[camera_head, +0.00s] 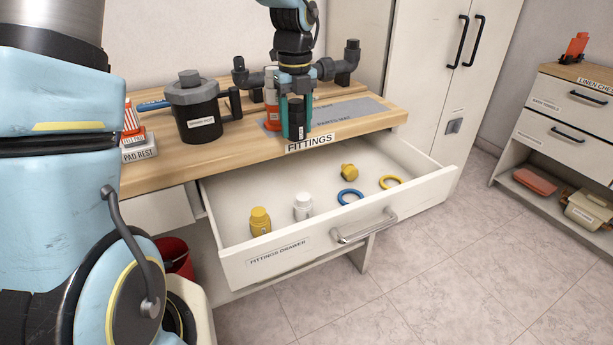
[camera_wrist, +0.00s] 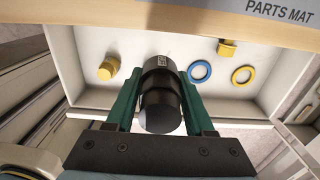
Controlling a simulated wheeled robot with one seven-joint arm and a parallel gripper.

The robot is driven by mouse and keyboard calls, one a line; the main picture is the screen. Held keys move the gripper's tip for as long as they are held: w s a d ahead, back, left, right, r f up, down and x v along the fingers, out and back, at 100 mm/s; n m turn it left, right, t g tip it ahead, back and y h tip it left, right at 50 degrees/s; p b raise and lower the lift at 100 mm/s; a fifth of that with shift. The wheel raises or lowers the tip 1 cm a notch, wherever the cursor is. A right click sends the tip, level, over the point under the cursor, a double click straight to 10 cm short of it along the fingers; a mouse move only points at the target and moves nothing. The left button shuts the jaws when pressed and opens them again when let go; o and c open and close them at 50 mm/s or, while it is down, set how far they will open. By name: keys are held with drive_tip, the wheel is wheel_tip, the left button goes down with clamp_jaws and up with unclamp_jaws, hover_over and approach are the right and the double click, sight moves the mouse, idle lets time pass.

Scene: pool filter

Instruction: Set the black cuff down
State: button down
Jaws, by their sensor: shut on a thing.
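The black cuff (camera_head: 297,118) is held upright by my gripper (camera_head: 297,132), near the front edge of the bench. In the wrist view the black cuff (camera_wrist: 160,105) sits between the two green fingers of my gripper (camera_wrist: 161,80), which are shut on it. The open fittings drawer (camera_head: 290,258) shows beneath it in the wrist view, with the bench edge beyond. The grey parts mat (camera_head: 352,112) lies on the bench behind and beside my gripper. Whether the cuff touches anything below is hard to tell.
The drawer holds a yellow fitting (camera_head: 260,221), a white fitting (camera_head: 303,206), another yellow fitting (camera_head: 349,171), a blue ring (camera_head: 350,196) and a yellow ring (camera_head: 390,182). A black pot (camera_head: 195,112) and grey pipework (camera_head: 340,65) stand on the bench. The drawer's middle has bare floor.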

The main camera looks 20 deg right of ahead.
drive_tip(key=shift+w+f, duration=0.2)
drive_tip(key=shift+w, duration=0.05)
wheel_tip(320, 180, down, 18)
drive_tip(key=shift+w+r+p, duration=0.1)
drive_tip(key=shift+r+p, duration=0.1)
drive_tip(key=shift+p, duration=0.55)
drive_tip(key=shift+f, duration=0.15)
drive_tip(key=shift+c, duration=1.4)
unclamp_jaws()
wheel_tip(320, 180, up, 12)
drive_tip(key=shift+r+b, duration=0.2)
drive_tip(key=shift+b, duration=0.45)
